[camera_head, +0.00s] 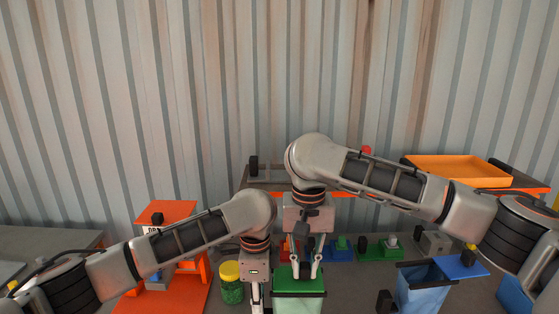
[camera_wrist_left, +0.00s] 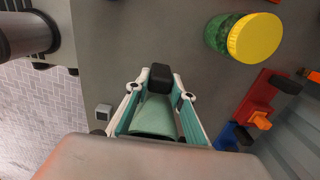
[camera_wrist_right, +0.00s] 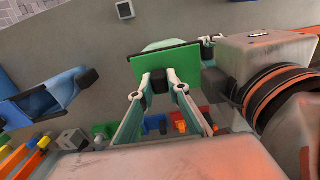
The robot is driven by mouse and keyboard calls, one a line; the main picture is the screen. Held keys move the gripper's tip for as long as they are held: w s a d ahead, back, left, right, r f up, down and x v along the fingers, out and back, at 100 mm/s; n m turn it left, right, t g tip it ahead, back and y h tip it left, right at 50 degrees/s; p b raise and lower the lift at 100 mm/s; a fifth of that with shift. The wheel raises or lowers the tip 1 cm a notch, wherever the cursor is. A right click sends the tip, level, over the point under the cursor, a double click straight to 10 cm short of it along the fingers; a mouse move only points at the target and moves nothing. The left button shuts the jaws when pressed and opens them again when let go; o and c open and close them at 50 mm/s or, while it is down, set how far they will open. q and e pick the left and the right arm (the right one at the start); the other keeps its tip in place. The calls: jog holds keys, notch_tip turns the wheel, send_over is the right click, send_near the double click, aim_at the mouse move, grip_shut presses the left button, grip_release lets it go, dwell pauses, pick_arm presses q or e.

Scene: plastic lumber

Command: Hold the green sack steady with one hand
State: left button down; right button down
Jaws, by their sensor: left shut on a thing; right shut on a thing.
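The green sack (camera_head: 298,309) stands at the bottom middle of the head view, pale green, with a flat green board (camera_head: 312,284) over its top. My left gripper (camera_wrist_left: 163,88) is shut at the sack's left side, on a black grip block (camera_wrist_left: 160,74); the pale sack (camera_wrist_left: 153,118) shows between its fingers. In the head view its fingertips are hard to see. My right gripper (camera_head: 307,270) points down above the sack, shut on the black block (camera_wrist_right: 160,84) of the green board (camera_wrist_right: 164,62). The sack's lower part is out of the head view.
A green jar with a yellow lid (camera_head: 230,270) stands left of the sack. An open blue sack (camera_head: 420,290) stands at the right, with a blue board (camera_head: 462,267) by it. Red, blue (camera_head: 341,254) and green (camera_head: 375,251) holders line the back. An orange stand (camera_head: 178,212) is at the left.

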jog(key=c, duration=1.9)
grip_release()
jog(key=shift+a, duration=0.1)
jog(key=shift+r, duration=3.5)
pick_arm(q)
jog(key=c, duration=1.6)
grip_release()
jog(key=shift+c, duration=0.2)
notch_tip(320, 180, up, 18)
jog(key=shift+r, duration=0.25)
